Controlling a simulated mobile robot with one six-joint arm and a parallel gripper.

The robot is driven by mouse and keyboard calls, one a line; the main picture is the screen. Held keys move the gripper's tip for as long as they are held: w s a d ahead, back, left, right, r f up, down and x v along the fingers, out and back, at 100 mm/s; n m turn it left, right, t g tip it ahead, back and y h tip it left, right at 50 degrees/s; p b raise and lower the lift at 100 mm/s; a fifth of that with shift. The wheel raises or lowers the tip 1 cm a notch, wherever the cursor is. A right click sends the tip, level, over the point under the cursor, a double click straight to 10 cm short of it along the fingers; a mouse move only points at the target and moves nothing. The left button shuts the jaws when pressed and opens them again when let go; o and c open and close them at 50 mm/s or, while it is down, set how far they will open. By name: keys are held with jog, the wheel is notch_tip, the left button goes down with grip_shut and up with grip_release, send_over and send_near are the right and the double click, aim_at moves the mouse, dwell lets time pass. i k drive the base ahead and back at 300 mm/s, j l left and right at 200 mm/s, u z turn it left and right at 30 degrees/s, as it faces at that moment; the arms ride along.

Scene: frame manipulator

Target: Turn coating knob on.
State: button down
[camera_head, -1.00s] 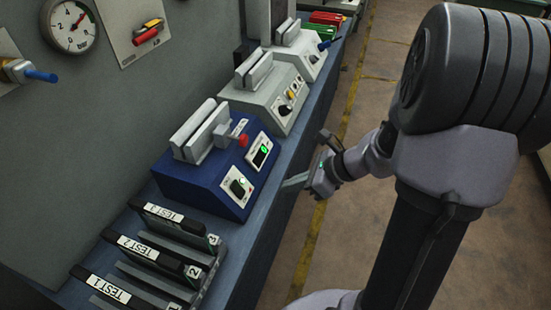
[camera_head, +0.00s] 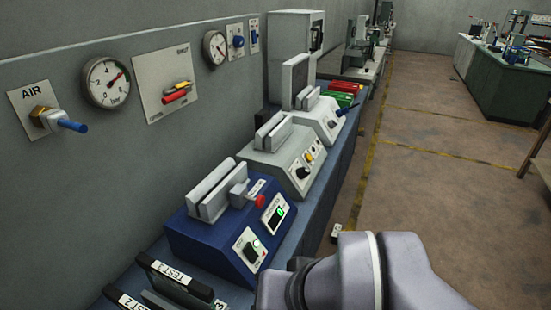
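On the grey wall, a white panel (camera_head: 152,103) carries a red handle (camera_head: 177,97) and a yellow handle (camera_head: 179,86) just above it. Its small lettering is too blurred to read surely, so I cannot tell whether either is the coating knob. Left of it, a plate (camera_head: 27,100) marked AIR has a brass fitting with a blue handle (camera_head: 73,126) pointing right. My gripper is not visible; my grey arm fills the bottom right, well apart from the wall panels.
Pressure gauges (camera_head: 106,82) hang beside the panel. Pale machines (camera_head: 270,165) stand farther along the bench (camera_head: 318,210). Slots labelled TEST (camera_head: 165,270) are at the near end. A small pale piece (camera_head: 337,232) shows above my arm. The floor at right (camera_head: 440,190) is open.

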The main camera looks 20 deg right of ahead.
aim_at(302, 172)
jog(key=i+l+u, duration=0.35)
jog(key=l+u, duration=0.15)
jog(key=l, duration=0.25)
jog(key=i+l+u, duration=0.25)
jog(key=l, duration=0.15)
jog(key=k, duration=0.1)
